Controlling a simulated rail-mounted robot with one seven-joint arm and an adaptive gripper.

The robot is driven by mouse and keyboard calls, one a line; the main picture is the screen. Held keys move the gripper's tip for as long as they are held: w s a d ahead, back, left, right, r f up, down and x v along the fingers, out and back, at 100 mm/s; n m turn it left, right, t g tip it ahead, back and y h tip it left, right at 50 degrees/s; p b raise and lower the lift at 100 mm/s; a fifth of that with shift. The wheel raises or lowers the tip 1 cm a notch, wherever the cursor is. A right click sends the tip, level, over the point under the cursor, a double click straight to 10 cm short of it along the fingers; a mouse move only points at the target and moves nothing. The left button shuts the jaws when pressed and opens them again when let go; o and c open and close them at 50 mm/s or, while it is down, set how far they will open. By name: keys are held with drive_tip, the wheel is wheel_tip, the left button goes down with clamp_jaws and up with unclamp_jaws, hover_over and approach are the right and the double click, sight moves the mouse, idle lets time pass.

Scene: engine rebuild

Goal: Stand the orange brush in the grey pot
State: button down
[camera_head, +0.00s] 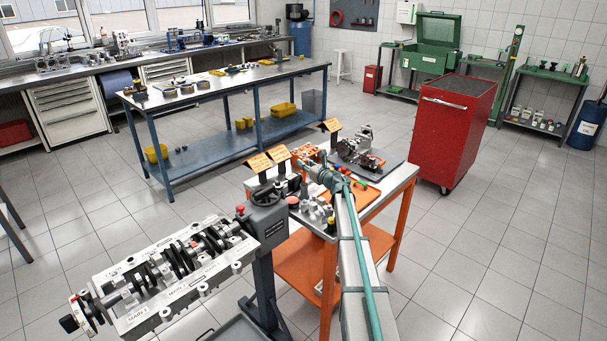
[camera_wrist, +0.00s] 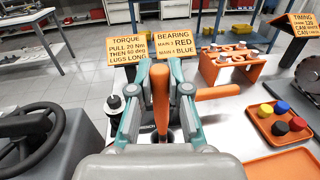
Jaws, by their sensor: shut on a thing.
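The orange brush (camera_wrist: 161,98) stands roughly upright between the two fingers of my gripper (camera_wrist: 160,72) in the wrist view. The fingers are closed on its orange handle. In the head view my arm reaches over the orange-legged bench, and the fingertips and brush are hard to make out there. I cannot pick out the grey pot with certainty in either view. It may be hidden behind my gripper.
Signs for torque (camera_wrist: 128,50) and bearing (camera_wrist: 174,44) stand behind my gripper. A black-and-white bottle (camera_wrist: 114,103) is close on its left. An orange bar (camera_wrist: 218,93) and a tray (camera_wrist: 258,136) of coloured caps are on the right. The engine block (camera_head: 160,275) is nearby.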

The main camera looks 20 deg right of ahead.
sight(304, 181)
drive_tip(key=shift+f+p, duration=0.6)
drive_tip(key=shift+f, duration=1.55)
drive_tip(key=shift+f+b, duration=0.15)
drive_tip(key=shift+b, duration=0.15)
drive_tip(key=c, duration=1.1)
unclamp_jaws()
drive_tip(key=shift+c, duration=0.2)
